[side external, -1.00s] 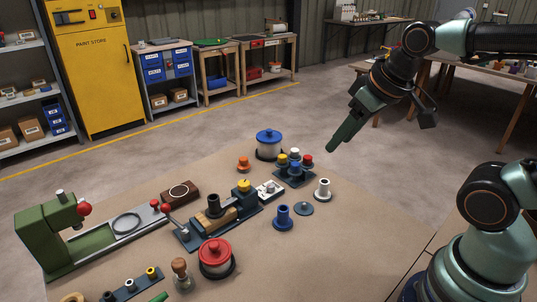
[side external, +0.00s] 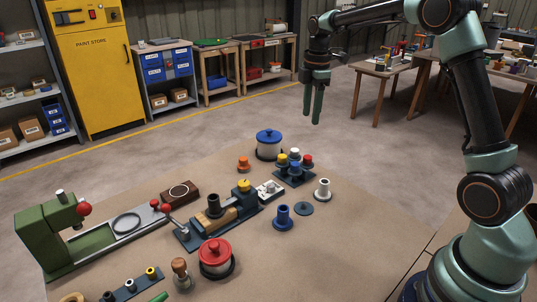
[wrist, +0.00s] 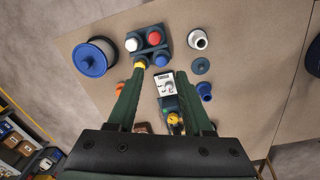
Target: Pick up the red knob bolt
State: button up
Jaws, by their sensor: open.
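The red knob bolt (side external: 307,160) stands in a dark four-place block (side external: 283,178) beside white, yellow and blue knobs. In the wrist view the red knob (wrist: 154,37) is at the far right corner of the block, beyond my fingertips. My gripper (side external: 313,118) is high above the table, pointing down, with its green fingers apart and empty. In the wrist view my gripper (wrist: 159,75) shows both fingers spread, with the yellow and blue knobs close to the gap between the tips.
A blue-lidded pot (side external: 269,146) stands behind the block. A white flanged bush (side external: 323,189), a blue one (side external: 283,217) and a flat disc (side external: 304,208) are in front and right. A dark clamp fixture (side external: 222,216), red-lidded pot (side external: 216,258) and green press (side external: 60,235) stand farther left.

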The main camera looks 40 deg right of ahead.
aim_at(308, 156)
jog(key=f, duration=0.5)
jog(key=w+d+f+n, duration=0.1)
jog(key=f, duration=0.4)
jog(key=d+f+n, duration=0.1)
jog(key=f, duration=0.4)
jog(key=shift+w+d+f+g, duration=0.15)
jog(key=shift+w+d+g, duration=0.1)
jog(key=shift+w+g, duration=0.05)
grip_shut()
